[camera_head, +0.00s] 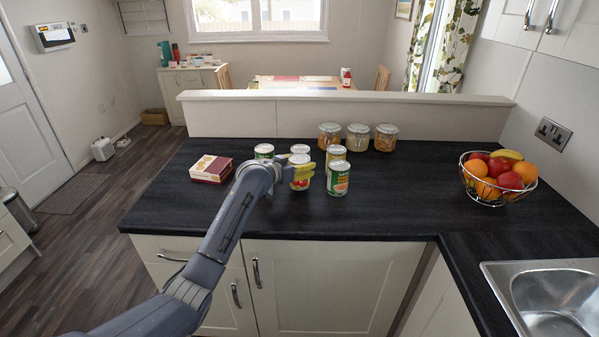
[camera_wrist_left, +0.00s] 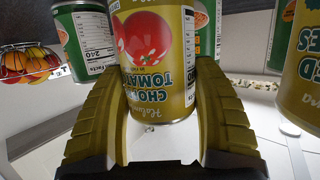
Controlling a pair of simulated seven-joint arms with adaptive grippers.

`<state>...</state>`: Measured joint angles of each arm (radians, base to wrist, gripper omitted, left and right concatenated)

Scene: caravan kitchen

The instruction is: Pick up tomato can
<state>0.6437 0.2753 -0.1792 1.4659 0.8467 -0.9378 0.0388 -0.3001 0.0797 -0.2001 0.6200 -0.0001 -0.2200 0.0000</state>
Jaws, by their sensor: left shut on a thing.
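The tomato can (camera_head: 299,184) has a label with a big red tomato and olive-gold lower part, as it shows in the left wrist view (camera_wrist_left: 150,45). My left gripper (camera_head: 302,172) has its yellow-green fingers on both sides of this can. In the left wrist view the ridged fingers (camera_wrist_left: 160,110) press against its sides. The gripper hides part of the can in the head view, and I cannot tell whether its base touches the worktop. My right gripper is not in view.
A green-labelled can (camera_head: 338,179) stands close to the right. More cans (camera_head: 264,151) (camera_head: 300,149) (camera_head: 335,153) stand just behind. Glass jars (camera_head: 358,137) line the back, a box (camera_head: 211,168) lies left, and a wire fruit bowl (camera_head: 497,179) stands right. The dark worktop (camera_head: 410,190) is clear between.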

